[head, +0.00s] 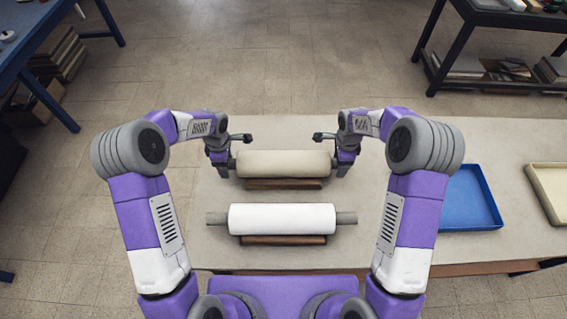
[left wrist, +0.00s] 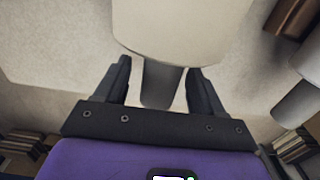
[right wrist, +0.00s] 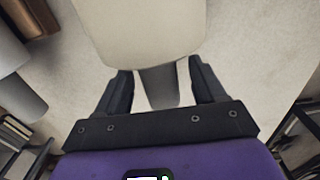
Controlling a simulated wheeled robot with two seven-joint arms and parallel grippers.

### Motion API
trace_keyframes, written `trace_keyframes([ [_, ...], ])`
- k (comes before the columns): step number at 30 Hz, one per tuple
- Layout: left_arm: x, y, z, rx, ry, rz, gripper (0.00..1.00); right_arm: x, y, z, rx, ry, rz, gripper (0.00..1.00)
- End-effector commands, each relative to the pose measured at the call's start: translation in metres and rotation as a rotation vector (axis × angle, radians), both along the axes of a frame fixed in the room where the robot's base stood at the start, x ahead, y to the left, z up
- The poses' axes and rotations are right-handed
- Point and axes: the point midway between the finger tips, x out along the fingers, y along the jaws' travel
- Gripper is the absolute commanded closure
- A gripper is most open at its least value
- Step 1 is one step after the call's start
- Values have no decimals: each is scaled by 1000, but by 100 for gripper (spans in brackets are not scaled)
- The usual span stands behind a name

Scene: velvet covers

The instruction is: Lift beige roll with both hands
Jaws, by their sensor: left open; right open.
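The beige roll (head: 284,164) lies crosswise at the back of the table on a brown wooden cradle (head: 284,184). My left gripper (head: 222,168) is at its left end and my right gripper (head: 346,165) is at its right end. In the left wrist view the open fingers stand on both sides of the roll's grey end core (left wrist: 161,85), with gaps. In the right wrist view the open fingers likewise stand on both sides of the other core end (right wrist: 159,86), and the beige roll (right wrist: 140,30) fills the top.
A white roll (head: 282,219) with grey core ends lies on its own cradle nearer to me. A blue tray (head: 468,200) and a cream tray (head: 549,190) sit at the right of the table (head: 390,255). Shelving stands beyond, at both sides.

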Motion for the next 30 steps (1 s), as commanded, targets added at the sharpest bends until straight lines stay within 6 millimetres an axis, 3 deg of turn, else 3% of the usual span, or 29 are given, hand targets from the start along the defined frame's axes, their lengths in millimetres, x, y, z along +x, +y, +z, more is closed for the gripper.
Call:
trace_keyframes([
  [11,0,0,-6,-1,0,1,31,0,0,-6,0,1,1,31],
  [24,0,0,-6,0,0,1,97,0,0,-6,0,1,1,97],
  [30,0,0,-6,0,0,1,100,0,0,-6,0,1,1,100],
])
